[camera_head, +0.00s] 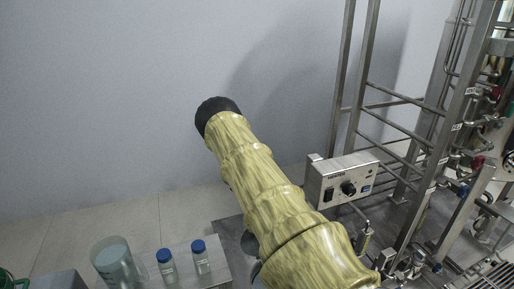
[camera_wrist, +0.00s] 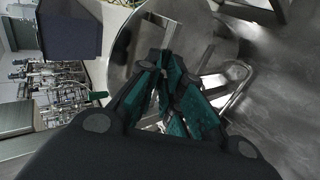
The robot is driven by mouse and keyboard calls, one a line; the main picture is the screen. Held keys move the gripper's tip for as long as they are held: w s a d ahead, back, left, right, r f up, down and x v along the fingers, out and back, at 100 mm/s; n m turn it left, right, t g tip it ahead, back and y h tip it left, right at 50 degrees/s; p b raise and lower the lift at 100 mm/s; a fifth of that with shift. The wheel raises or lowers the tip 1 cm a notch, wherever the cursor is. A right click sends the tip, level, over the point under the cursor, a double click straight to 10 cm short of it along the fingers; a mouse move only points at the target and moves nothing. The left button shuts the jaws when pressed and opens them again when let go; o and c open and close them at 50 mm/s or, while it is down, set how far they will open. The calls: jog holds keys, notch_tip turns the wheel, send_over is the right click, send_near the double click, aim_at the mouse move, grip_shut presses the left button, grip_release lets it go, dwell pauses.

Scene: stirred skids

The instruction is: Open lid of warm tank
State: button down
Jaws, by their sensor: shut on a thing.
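In the wrist view, the round shiny metal lid (camera_wrist: 212,22) of a tank lies beyond my gripper. My gripper (camera_wrist: 168,62), with teal finger pads, is closed in on a thin metal handle (camera_wrist: 172,38) at the lid. The fingers hide much of the handle, and its exact contact with the pads is partly hidden. I cannot tell whether the lid is raised. In the head view my own arm, in a yellow-green sleeve, covers the middle, and neither the gripper nor the lid shows.
In the head view, a control box (camera_head: 344,180) with a knob stands beside a metal frame (camera_head: 400,125) with pipes and valves at right. Blue-capped bottles (camera_head: 201,260) and a glass beaker (camera_head: 115,262) stand at lower left. A plain wall (camera_head: 110,90) is behind.

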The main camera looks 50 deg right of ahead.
jog(key=shift+s+a+f, duration=0.15)
jog(key=shift+a+f, duration=0.05)
jog(key=shift+f, duration=0.3)
jog(key=shift+s+a+f, duration=0.1)
jog(key=shift+a+f, duration=0.05)
jog(key=shift+f, duration=0.35)
jog(key=c, duration=1.7)
grip_release()
jog(key=shift+f, duration=0.1)
jog(key=o, duration=0.4)
jog(key=shift+w+d+f, duration=0.15)
jog(key=shift+d+f, duration=0.05)
jog(key=shift+f, duration=0.05)
jog(key=shift+r, duration=0.3)
jog(key=shift+c, duration=1.2)
jog(key=v, duration=1.2)
jog(key=shift+d, duration=0.25)
jog(key=shift+w+r, duration=0.1)
jog(key=shift+r, duration=0.05)
